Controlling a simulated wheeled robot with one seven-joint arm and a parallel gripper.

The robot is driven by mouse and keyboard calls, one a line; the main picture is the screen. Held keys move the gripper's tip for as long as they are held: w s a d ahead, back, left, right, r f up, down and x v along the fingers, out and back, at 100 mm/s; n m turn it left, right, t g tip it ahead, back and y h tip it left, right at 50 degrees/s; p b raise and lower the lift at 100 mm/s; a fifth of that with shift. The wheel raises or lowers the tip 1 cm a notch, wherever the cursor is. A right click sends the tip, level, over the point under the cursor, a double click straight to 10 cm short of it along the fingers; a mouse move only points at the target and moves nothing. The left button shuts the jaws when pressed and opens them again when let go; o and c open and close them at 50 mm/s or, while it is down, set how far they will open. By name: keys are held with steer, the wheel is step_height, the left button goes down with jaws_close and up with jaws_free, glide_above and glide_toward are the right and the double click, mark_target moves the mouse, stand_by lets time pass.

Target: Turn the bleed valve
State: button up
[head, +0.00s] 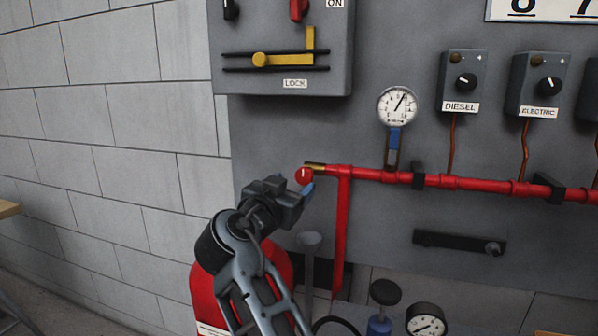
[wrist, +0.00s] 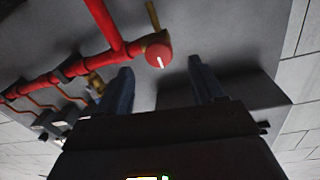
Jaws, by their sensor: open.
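The bleed valve (head: 304,176) is a round red knob with a white mark, at the left end of the red pipe by a brass fitting. In the wrist view the red knob (wrist: 159,55) shows ahead of my gripper, between the lines of the two fingers and nearer the left one. My gripper (head: 306,192) is just below and in front of the knob in the head view. In the wrist view my gripper (wrist: 163,85) has its dark fingers spread wide with nothing between them. I cannot tell whether a fingertip touches the knob.
The red pipe (head: 455,182) runs right along the grey panel, with a gauge (head: 397,106) above it. A grey box with a yellow lever (head: 285,60) hangs above. A red tank (head: 205,295) stands below, behind my arm. The block wall at left is clear.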

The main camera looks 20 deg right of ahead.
mark_target(302, 178)
steer(key=p+x, duration=0.1)
steer(key=x, duration=0.6)
steer(key=shift+d, duration=0.1)
steer(key=shift+c, duration=0.4)
steer(key=c, duration=1)
